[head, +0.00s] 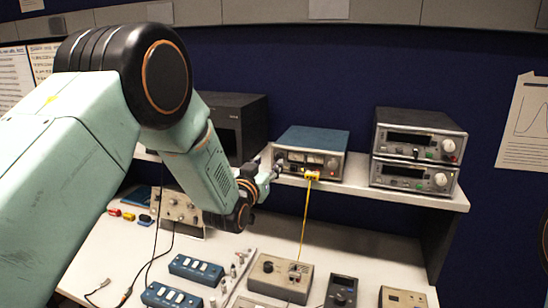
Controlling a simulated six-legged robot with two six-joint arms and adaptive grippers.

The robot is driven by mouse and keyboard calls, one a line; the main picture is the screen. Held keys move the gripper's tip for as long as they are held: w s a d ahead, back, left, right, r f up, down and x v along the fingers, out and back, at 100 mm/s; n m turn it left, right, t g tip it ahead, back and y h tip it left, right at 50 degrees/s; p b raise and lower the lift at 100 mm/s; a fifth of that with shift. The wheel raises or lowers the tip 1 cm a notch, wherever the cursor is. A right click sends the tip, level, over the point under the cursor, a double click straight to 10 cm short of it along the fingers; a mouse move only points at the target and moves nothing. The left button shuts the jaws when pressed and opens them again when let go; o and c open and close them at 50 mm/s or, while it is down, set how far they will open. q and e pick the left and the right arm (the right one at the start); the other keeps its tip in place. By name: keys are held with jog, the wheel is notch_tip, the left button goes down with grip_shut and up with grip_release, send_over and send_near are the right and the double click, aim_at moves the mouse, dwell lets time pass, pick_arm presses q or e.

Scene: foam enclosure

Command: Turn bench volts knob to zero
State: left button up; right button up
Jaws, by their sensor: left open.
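A bench supply (318,140) with a blue top and a grey front sits on the white shelf in the head view. Its front carries meter windows and a yellow plug (312,174) low on the right. Knob labels are too small to read, so I cannot tell which one is the volts knob. My left gripper (272,170) is open in front of the supply's left front corner, with its fingers toward the panel. It partly covers that corner, and I cannot tell whether it touches a knob. My right gripper is out of view.
Two stacked grey instruments (415,150) stand right on the shelf (400,198); a dark box (235,125) stands left. A yellow cable (304,220) hangs from the supply to a beige box (280,277) on the bench. Blue switch boxes (196,269) and other small devices crowd the bench below.

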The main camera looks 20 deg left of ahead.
aim_at(278, 157)
pick_arm(q)
jog(key=w, duration=0.5)
jog(key=shift+d+f+p, duration=0.15)
jog(key=shift+d+p, duration=0.2)
jog(key=shift+p, duration=0.05)
jog(key=shift+s+a, duration=0.15)
jog(key=shift+s, duration=0.15)
jog(key=shift+w+d, duration=0.3)
jog(key=shift+d, duration=0.05)
jog(key=shift+c, duration=0.6)
jog(key=shift+w+d+f, duration=0.15)
jog(key=shift+w, duration=0.15)
jog(key=shift+c, duration=1.4)
jog(key=shift+s+a, duration=0.3)
jog(key=shift+a, duration=0.05)
jog(key=c, duration=0.5)
jog(key=shift+d+r, duration=0.15)
jog(key=shift+r, duration=0.05)
grip_shut()
